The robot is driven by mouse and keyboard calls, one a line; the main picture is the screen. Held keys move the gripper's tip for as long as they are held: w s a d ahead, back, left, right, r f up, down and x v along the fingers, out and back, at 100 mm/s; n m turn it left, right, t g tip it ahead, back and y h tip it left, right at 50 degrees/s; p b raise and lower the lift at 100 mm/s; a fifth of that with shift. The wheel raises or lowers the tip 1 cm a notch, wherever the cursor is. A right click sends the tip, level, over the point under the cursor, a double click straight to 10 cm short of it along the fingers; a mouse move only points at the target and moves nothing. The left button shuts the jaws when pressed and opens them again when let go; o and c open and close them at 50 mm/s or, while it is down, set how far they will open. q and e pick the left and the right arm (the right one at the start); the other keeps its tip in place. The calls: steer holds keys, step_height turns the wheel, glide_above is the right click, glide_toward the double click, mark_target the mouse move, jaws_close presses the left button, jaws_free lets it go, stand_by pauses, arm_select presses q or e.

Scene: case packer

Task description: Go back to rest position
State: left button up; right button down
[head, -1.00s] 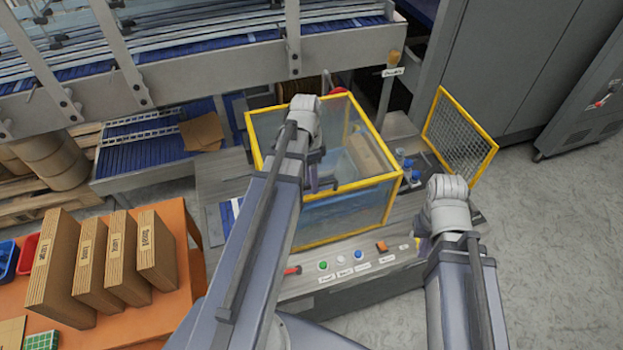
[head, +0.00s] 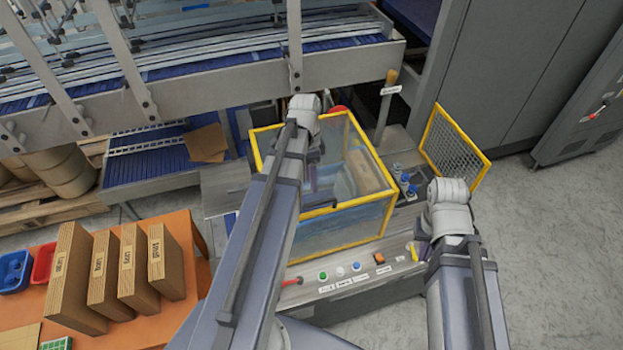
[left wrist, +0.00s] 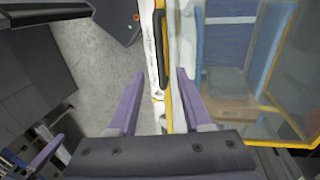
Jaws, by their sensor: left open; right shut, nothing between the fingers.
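In the head view my left arm reaches over the yellow-framed clear guard box (head: 350,203) of the case packer. My left gripper (head: 313,178) is partly hidden behind its own arm there. In the left wrist view its two purple fingers (left wrist: 158,90) are spread apart with nothing held between them. My right arm stands to the right of the guard box. Only a purple sliver of my right gripper (head: 425,252) shows beside its arm; it is shut and empty.
An orange table (head: 184,315) at the lower left holds several upright brown cartons (head: 118,275) and red and blue bins. Control buttons (head: 340,270) line the machine front. A yellow mesh gate (head: 455,147) stands at the right. Grey floor (head: 560,230) is clear at right.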

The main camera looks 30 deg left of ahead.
stand_by(0.4)
arm_select(q)
steer(key=s+d+n+t+y, duration=0.2)
steer(key=d+n, duration=0.7)
steer(key=d, duration=0.3)
steer(key=s+d+f+m+b, duration=0.2)
steer(key=d+f+b, duration=0.3)
steer(key=f+b, duration=0.6)
steer(key=s+d+f+m+b, duration=0.1)
steer(key=s+d+f+b, duration=0.2)
steer(key=d+f+b, duration=0.3)
step_height(320, 180, down, 6)
steer(key=b, duration=0.5)
steer(key=shift+s+m+g+y+b, duration=0.25)
steer(key=shift+m+g+y+b, duration=0.05)
steer(key=shift+m+y+b, duration=0.1)
